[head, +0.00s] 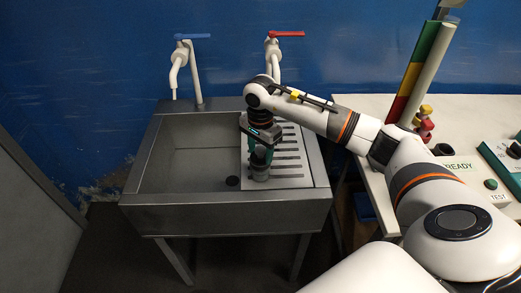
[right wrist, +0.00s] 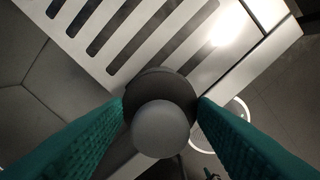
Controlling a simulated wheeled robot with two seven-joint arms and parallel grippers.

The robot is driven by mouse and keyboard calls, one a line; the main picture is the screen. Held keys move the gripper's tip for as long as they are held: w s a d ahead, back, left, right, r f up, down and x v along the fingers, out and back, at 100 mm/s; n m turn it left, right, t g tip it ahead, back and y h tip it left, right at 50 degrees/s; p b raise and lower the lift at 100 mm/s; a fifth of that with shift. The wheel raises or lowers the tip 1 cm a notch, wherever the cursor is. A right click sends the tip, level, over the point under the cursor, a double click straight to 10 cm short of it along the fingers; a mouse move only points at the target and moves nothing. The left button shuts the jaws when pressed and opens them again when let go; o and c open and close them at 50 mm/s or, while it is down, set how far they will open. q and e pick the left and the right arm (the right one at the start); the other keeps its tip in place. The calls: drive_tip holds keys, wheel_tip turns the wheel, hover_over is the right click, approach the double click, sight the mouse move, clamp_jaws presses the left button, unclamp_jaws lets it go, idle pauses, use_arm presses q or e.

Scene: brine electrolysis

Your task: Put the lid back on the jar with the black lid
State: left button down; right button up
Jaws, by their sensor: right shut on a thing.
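My right gripper (head: 259,158) hangs over the right part of the sink, pointing down. In the right wrist view its green fingers (right wrist: 161,112) are shut on a dark round piece (right wrist: 163,82) with a pale grey rounded top (right wrist: 160,128). I cannot tell whether this piece is the lid or part of a jar. A greyish upright shape (head: 260,175) shows just below the fingers in the head view. A small black disc (head: 232,182) shows beside it to the left; it may be a drain or a lid. My left gripper is not in view.
The metal sink (head: 180,198) has an open basin left of the slotted drainboard (head: 293,168). Blue (head: 190,36) and red (head: 287,34) tap handles stand behind. A white bench (head: 460,107) with a control box is at right. A thin pale ring (right wrist: 243,104) shows beyond the drainboard edge.

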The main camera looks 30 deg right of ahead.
idle(0.6)
idle(0.3)
drive_tip(key=o, duration=1.5)
drive_tip(key=shift+r+p, duration=1.7)
drive_tip(key=shift+r, duration=1.8)
drive_tip(key=shift+c, duration=0.5)
clamp_jaws()
